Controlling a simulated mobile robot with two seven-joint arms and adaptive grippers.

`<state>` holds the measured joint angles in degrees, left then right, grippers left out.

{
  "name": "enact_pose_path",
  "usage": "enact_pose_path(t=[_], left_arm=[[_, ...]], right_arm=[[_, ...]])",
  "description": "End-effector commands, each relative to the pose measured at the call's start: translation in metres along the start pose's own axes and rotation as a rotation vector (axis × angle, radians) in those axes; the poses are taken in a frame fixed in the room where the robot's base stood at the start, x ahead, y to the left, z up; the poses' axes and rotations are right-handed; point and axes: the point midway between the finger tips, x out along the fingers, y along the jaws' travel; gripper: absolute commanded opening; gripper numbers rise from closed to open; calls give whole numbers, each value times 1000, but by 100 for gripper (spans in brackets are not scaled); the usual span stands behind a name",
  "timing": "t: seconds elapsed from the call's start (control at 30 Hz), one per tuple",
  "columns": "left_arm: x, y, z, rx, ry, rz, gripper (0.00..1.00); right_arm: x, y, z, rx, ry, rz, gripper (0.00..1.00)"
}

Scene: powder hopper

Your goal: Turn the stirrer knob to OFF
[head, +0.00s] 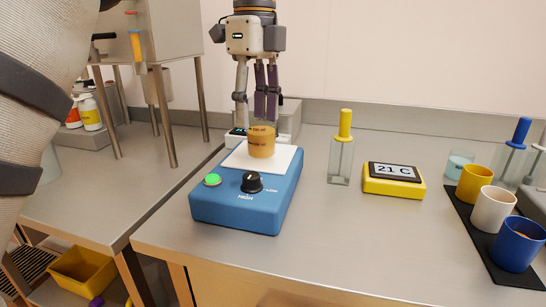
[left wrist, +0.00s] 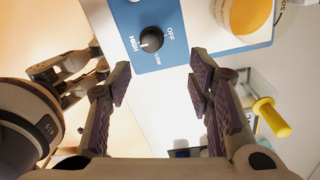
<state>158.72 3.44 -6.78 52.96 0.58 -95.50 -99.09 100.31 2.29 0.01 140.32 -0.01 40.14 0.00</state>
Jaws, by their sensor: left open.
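The stirrer (head: 235,206) is a blue box with a white top plate, standing on the counter. Its black knob (head: 251,183) is on the front, with HIGH, LOW and OFF marks around it. In the left wrist view the knob (left wrist: 151,39) shows a white pointer mark towards HIGH. A green button (head: 212,180) is left of it. A beaker of orange liquid (head: 262,143) stands on the plate.
Several cups sit on a dark mat (head: 483,238) farther right. A metal stand (head: 162,115) is at the left. The counter front is clear.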

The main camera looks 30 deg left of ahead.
Motion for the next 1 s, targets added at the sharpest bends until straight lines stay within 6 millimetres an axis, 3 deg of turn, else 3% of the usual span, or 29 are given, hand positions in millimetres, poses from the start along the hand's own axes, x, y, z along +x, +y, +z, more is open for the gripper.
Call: enact_pose_path(t=[0.07, 0.43, 0.6, 0.83, 0.87, 1.0], left_arm=[[9, 2, -1, 0, 0, 0, 47], [97, 2, 0, -1, -1, -2, 47], [114, 1, 0, -1, -1, -4, 47], [116, 1, 0, -1, -1, -3, 47], [116, 1, 0, -1, -1, -3, 45], [116, 1, 0, -1, -1, -3, 13]], right_arm=[[-4, 0, -1, 0, 9, 0, 40], [-15, 0, -10, 0, 47, -2, 40], [-16, 0, -10, 0, 50, -2, 40], [-16, 0, -10, 0, 49, -2, 40], [-16, 0, -10, 0, 49, -2, 40], [-16, 0, -10, 0, 49, -2, 40]])
